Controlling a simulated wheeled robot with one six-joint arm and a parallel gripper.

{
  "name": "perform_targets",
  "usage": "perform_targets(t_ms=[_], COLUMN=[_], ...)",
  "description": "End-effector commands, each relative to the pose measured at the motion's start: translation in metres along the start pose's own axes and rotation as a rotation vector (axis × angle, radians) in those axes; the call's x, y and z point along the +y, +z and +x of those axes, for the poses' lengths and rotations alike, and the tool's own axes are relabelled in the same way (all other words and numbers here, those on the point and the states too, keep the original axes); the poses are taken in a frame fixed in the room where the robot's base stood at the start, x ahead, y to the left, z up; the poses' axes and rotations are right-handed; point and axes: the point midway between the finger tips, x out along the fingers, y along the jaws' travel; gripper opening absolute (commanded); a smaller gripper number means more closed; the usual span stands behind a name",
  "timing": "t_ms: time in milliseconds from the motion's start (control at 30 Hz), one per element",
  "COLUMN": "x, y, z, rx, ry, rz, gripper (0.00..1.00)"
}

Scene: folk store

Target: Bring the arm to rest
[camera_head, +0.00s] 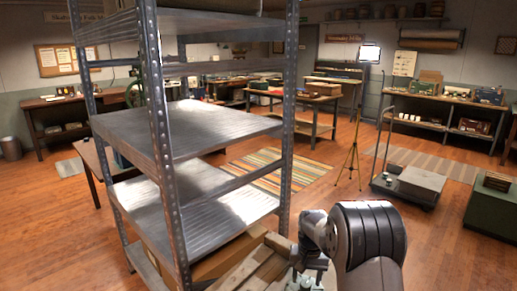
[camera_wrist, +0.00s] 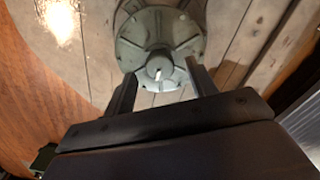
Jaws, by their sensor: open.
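My gripper (camera_wrist: 162,78) is open in the wrist view, its two dark fingers apart with nothing seen held between them. Beyond the fingertips is a round, ribbed grey-green metal piece (camera_wrist: 188,38) with a central hub, over wooden planks. The hub appears between the fingers; I cannot tell the distance. In the head view my arm (camera_head: 368,235) is bent at the lower right, beside the metal shelf. The fingers cannot be made out there.
A grey metal shelf unit (camera_head: 190,130) stands close on the left, its post near my arm. Wooden planks (camera_head: 250,268) lie at its foot. Floor (camera_head: 440,250) is clear at lower right.

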Motion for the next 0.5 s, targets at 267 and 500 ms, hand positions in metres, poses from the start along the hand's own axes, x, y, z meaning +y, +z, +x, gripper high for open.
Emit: perform_targets(t_ms=[267, 500], x=[0.000, 0.000], y=[0.000, 0.000], z=[0.020, 0.020], rx=[0.001, 0.000], ry=[0.000, 0.000], rz=[-0.022, -0.034], gripper=[0.54, 0.54])
